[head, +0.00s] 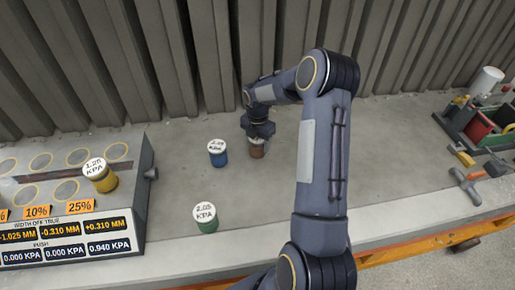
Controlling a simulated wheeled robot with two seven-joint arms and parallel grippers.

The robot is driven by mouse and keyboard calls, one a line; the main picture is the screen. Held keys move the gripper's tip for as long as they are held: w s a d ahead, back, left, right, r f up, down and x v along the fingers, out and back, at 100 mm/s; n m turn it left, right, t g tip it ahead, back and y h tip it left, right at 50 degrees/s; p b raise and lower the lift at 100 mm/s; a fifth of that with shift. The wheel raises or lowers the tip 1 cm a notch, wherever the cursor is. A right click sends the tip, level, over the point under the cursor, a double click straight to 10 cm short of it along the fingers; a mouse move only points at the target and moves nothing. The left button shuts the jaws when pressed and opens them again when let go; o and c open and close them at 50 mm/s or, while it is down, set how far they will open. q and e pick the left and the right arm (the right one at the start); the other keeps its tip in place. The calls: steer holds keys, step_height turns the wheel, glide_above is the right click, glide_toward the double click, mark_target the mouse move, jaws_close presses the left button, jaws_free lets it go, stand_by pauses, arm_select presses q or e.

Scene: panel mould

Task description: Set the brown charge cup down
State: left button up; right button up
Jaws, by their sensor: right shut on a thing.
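The brown charge cup (257,152) is upright at the concrete bench top, in the middle of the head view. My right gripper (257,138) is over it from above and shut on it, covering its top. The cup's base looks at or very near the bench surface; I cannot tell whether it touches. My left gripper is not in view.
A blue cup (217,158) stands just left of the brown one. A green cup (206,222) stands nearer the front. A yellow cup (104,180) sits on the panel box (130,208) at left. Tools, including a hammer (467,186), lie at right. Corrugated wall (160,60) behind.

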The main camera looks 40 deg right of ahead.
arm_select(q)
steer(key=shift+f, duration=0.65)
arm_select(e)
steer(key=shift+f, duration=0.95)
steer(key=shift+f+b, duration=0.25)
steer(key=shift+b, duration=0.15)
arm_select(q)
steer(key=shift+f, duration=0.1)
arm_select(e)
steer(key=o, duration=1.3)
steer(key=shift+r, duration=0.1)
steer(key=shift+c, duration=0.2)
